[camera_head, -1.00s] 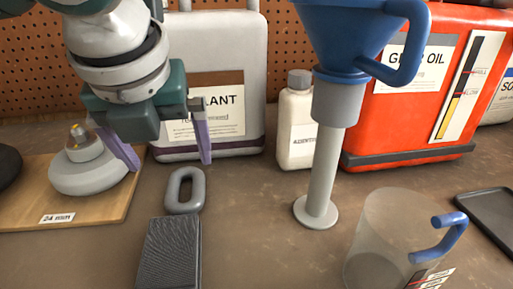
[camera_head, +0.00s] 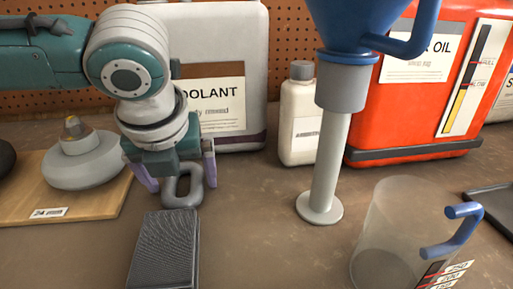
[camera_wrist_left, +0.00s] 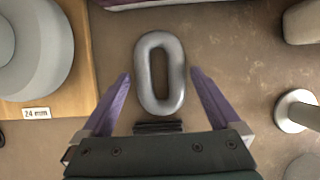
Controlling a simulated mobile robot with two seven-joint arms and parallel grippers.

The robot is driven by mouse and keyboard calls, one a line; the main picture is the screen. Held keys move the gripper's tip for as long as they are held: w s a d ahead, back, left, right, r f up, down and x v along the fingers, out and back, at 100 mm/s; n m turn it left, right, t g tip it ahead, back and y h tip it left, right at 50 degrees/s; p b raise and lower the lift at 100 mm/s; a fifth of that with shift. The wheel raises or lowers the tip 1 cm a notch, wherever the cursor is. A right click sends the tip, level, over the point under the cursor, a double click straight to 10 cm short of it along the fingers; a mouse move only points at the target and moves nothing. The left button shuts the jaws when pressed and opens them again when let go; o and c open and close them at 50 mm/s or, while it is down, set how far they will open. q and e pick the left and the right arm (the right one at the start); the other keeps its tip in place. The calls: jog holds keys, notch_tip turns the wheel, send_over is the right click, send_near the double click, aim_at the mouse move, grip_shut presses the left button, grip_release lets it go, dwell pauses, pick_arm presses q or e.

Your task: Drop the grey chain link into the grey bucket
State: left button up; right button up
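The grey chain link (camera_head: 182,203) lies on the brown bench just behind a dark ribbed block. It also shows in the left wrist view (camera_wrist_left: 143,75) as an oval ring. My left gripper (camera_head: 181,187) points down over it, open, with one purple finger on each side of the link. In the left wrist view the fingers (camera_wrist_left: 161,75) show gaps to both sides of the link, so it is not gripped. No grey bucket is visible in these frames. My right gripper is not in view.
The ribbed block (camera_head: 165,250) lies in front of the link. A wooden board (camera_head: 25,200) with a grey weight is at left. A funnel stand (camera_head: 325,170), white bottle (camera_head: 298,120), clear jug (camera_head: 385,235) and red oil can (camera_head: 400,115) stand right. A coolant container (camera_head: 235,60) is behind.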

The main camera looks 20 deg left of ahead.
pick_arm(q)
grip_shut()
dwell(0.6)
jog(key=shift+r, duration=0.1)
